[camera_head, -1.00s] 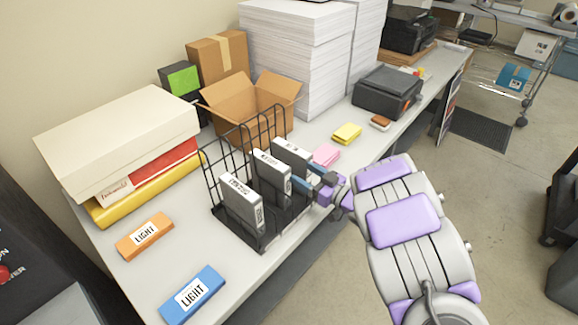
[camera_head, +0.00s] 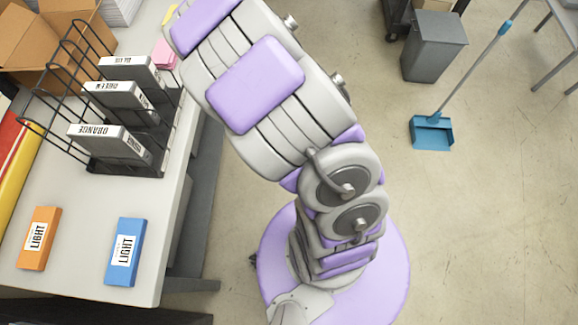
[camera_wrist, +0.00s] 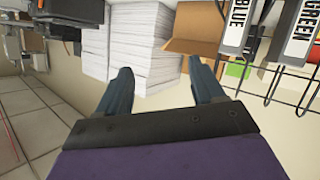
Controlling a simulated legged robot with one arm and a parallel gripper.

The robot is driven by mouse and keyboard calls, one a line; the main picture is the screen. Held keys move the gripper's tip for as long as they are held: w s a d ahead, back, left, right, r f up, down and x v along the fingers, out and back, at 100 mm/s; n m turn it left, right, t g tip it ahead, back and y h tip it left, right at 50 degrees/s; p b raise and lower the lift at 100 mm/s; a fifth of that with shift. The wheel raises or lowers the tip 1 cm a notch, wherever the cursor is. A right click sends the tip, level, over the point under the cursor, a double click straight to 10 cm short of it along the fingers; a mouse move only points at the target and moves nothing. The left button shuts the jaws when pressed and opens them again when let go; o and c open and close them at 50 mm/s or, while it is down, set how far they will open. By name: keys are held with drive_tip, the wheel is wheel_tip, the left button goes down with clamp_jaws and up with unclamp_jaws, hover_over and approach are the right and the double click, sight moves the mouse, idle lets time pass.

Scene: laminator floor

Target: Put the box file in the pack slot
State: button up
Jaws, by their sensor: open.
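Three white-labelled box files stand in a black wire rack (camera_head: 60,110). The nearest is labelled ORANGE (camera_head: 100,143), with the GREEN one (camera_head: 120,94) behind it and the BLUE one (camera_head: 130,68) farthest back. In the wrist view, the BLUE file (camera_wrist: 238,25) and the GREEN file (camera_wrist: 295,42) are at the upper right. My gripper (camera_wrist: 162,82) is open, with nothing between its fingers. The BLUE file is right of the fingers and apart from them. The gripper is not visible in the head view. I cannot tell which slot is the pack slot.
Orange (camera_head: 38,238) and blue (camera_head: 125,252) LIGHT blocks lie on the table (camera_head: 75,255) near its front. An open carton (camera_wrist: 192,30) and paper stacks (camera_wrist: 145,45) are before the gripper. A grey bin (camera_head: 433,48) and blue dustpan (camera_head: 432,133) stand on open floor.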

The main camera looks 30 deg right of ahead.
drive_tip(key=s+d+r+m+g+h, duration=0.25)
drive_tip(key=s+d+h, duration=0.2)
drive_tip(key=s, duration=0.35)
drive_tip(key=s+d+r+m+g+h, duration=0.25)
drive_tip(key=s+d+m+h, duration=0.2)
drive_tip(key=s, duration=0.35)
drive_tip(key=s+a+g+y, duration=0.2)
drive_tip(key=s+a+g, duration=0.3)
drive_tip(key=s, duration=1)
drive_tip(key=s+a+f+g+y, duration=0.1)
drive_tip(key=s+a+g+y, duration=0.2)
drive_tip(key=s, duration=1.3)
drive_tip(key=a+g, duration=0.2)
drive_tip(key=a, duration=0.2)
drive_tip(key=shift+s, duration=0.1)
drive_tip(key=shift+a, duration=0.2)
